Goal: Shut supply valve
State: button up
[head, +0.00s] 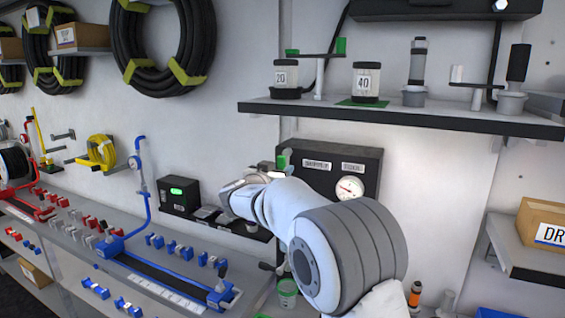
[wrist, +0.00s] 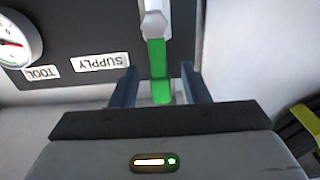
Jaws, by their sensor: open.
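The supply valve's green lever (wrist: 158,70) hangs from a pale metal fitting (wrist: 155,22) beside the SUPPLY label (wrist: 99,62) in the wrist view. My gripper (wrist: 159,76) is open, with one dark finger on each side of the lever. Gaps show between the lever and both fingers. In the head view a bit of green, likely the valve lever (head: 284,160), shows at the left edge of the black panel (head: 368,160). My arm covers the area below it, and my fingers cannot be made out there.
A pressure gauge (head: 349,188) sits on the panel, labelled TOOL in the wrist view. A shelf (head: 420,117) with jars marked 20 and 40 is above. A black box with a green display (head: 178,191) stands to the left. A bench (head: 150,262) carries blue and red fittings.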

jog(key=shift+w+d, duration=0.3)
jog(key=shift+w, duration=0.35)
grip_shut()
